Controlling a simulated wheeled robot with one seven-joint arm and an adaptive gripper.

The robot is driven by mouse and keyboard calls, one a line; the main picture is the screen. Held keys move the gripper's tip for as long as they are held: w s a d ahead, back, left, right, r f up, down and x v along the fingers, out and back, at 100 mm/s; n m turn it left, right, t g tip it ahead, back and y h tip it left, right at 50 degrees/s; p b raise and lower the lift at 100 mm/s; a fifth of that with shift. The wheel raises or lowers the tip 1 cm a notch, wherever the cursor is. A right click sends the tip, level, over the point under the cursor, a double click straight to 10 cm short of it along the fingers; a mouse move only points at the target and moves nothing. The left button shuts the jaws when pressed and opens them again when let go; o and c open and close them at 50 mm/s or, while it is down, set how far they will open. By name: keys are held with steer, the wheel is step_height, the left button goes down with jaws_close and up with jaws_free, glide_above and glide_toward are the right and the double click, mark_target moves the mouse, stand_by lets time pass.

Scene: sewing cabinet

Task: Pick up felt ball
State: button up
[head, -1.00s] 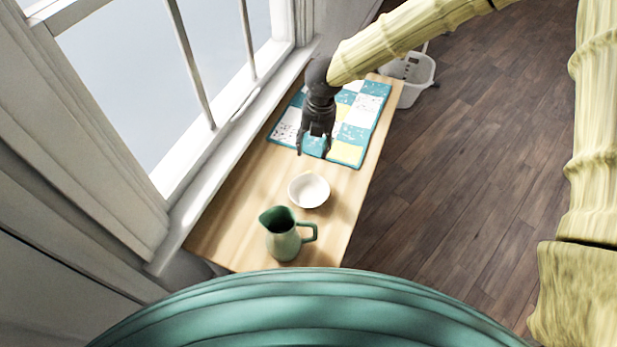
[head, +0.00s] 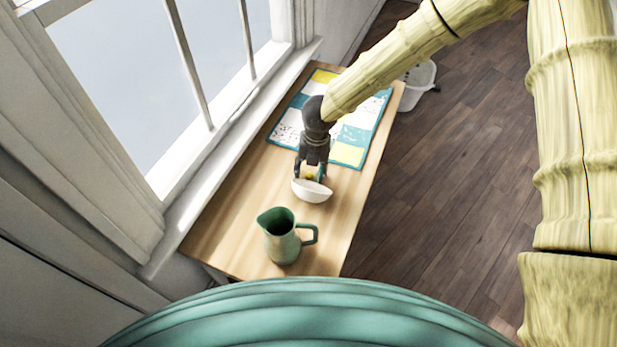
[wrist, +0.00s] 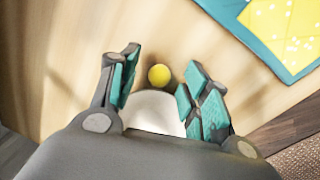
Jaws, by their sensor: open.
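The yellow felt ball (wrist: 159,75) shows between the fingertips of my gripper (wrist: 163,62) in the wrist view, with gaps on both sides. My gripper is open, with teal finger pads. A white bowl (wrist: 152,108) lies between the fingers just below the ball in the picture, partly hidden by my gripper's body. In the head view, my gripper (head: 311,174) is down at the bowl (head: 313,193), which looks tilted. A bit of the yellow ball (head: 310,176) shows between the fingers, above the bowl's rim. I cannot tell whether the ball touches the bowl.
A green jug (head: 283,240) stands near the front of the wooden table (head: 225,235). A teal, white and yellow patchwork mat (head: 347,153) lies behind my gripper. A window runs along the left side.

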steer(key=shift+f, duration=0.1)
steer(key=shift+c, duration=0.3)
steer(key=c, duration=0.7)
